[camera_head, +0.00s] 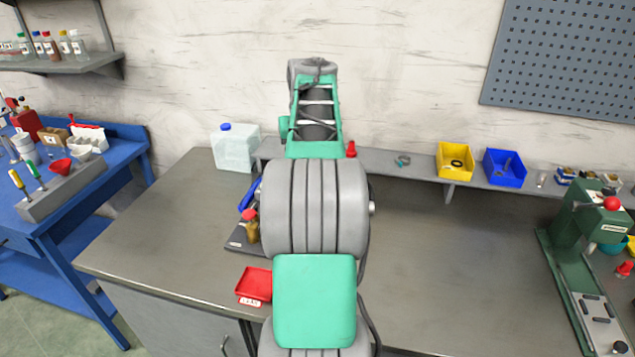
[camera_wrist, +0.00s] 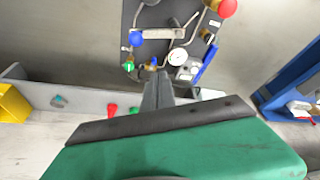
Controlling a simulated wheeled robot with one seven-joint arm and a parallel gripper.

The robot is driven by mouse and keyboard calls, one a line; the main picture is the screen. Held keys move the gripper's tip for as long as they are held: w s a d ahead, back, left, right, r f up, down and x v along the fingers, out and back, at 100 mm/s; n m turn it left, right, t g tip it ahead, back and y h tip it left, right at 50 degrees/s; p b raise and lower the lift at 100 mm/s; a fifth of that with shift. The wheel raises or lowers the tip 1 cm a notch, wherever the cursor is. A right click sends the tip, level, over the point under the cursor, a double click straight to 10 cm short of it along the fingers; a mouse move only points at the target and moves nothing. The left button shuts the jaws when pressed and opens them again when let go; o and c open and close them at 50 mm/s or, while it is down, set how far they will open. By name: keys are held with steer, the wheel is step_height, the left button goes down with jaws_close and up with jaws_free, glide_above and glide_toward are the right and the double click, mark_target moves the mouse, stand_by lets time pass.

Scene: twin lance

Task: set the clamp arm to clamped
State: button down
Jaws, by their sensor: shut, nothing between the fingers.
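A dark fixture plate (camera_wrist: 180,12) lies on the bench in the wrist view. It carries a metal bar (camera_wrist: 158,34), bent metal rods, a round white gauge (camera_wrist: 178,56), a red ball knob (camera_wrist: 226,8) and a blue knob (camera_wrist: 136,39). I cannot tell for sure which of these parts is the clamp arm, or its setting. My gripper (camera_wrist: 158,76) is shut and empty, its tips over or beside the plate's near edge; contact is unclear. In the head view my arm hides most of the plate (camera_head: 238,243), leaving a blue part and a brass part visible.
A red tray (camera_head: 254,286) sits near the bench's front edge. A translucent jug (camera_head: 235,148) stands at the back. Yellow (camera_head: 454,160) and blue (camera_head: 504,168) bins stand on the rear ledge. A green press (camera_head: 590,225) stands far right. The bench between is clear.

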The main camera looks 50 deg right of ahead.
steer(key=s+d+f+p, duration=0.1)
steer(key=s+d+f, duration=0.1)
steer(key=f, duration=0.7)
steer(key=shift+d+f+m, duration=0.3)
steer(key=shift+d+f, duration=0.05)
steer(key=shift+d, duration=0.15)
